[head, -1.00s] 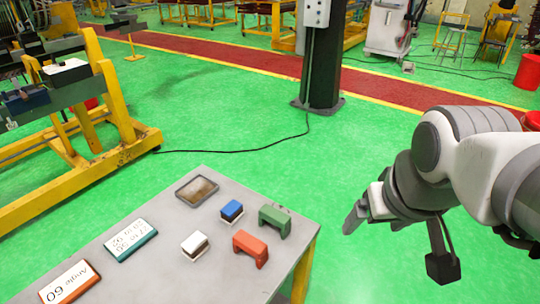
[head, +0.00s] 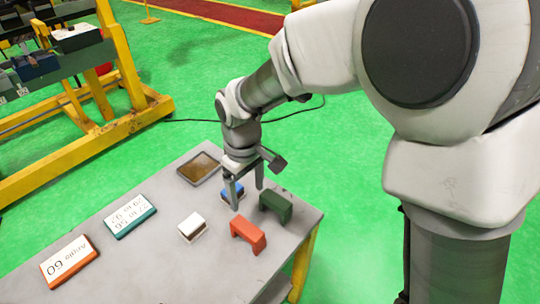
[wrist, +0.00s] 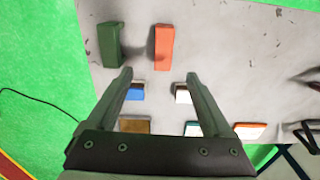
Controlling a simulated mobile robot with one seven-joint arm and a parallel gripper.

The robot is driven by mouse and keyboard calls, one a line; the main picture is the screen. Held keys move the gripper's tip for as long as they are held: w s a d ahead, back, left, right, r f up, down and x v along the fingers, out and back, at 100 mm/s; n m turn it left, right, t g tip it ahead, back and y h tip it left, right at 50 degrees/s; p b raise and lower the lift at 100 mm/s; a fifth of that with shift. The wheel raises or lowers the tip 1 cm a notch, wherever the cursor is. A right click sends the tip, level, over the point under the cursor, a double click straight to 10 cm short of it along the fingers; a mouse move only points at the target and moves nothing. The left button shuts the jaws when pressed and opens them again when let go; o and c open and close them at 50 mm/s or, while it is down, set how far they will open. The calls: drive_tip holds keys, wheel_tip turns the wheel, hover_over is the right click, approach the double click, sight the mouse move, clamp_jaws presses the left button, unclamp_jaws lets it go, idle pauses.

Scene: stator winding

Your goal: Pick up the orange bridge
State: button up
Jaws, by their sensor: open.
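The orange bridge (head: 248,235) stands on the grey table near its right edge, in front of the green bridge. In the wrist view the orange bridge (wrist: 163,47) lies beyond my fingertips, above the middle of the gap between them. My gripper (head: 246,198) is open and empty, pointing down over the table by the blue block, a little behind the orange bridge. In the wrist view my gripper's two fingers (wrist: 157,76) are spread wide with nothing between them at the tips. I cannot tell its exact height above the table.
The green bridge (head: 275,206) stands close behind the orange one. A blue block (head: 232,190), partly hidden by my fingers, and a white block (head: 192,226) stand nearby. A shallow tray (head: 199,169) and two signs (head: 129,215) (head: 69,262) lie on the grey table (head: 165,262).

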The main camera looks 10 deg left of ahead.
sight(248, 234)
drive_tip(key=f, duration=1.2)
drive_tip(key=a+f, duration=0.1)
drive_tip(key=f, duration=0.5)
drive_tip(key=shift+s+f+b, duration=0.15)
drive_tip(key=shift+f+b, duration=0.1)
drive_tip(key=shift+b, duration=0.15)
clamp_jaws()
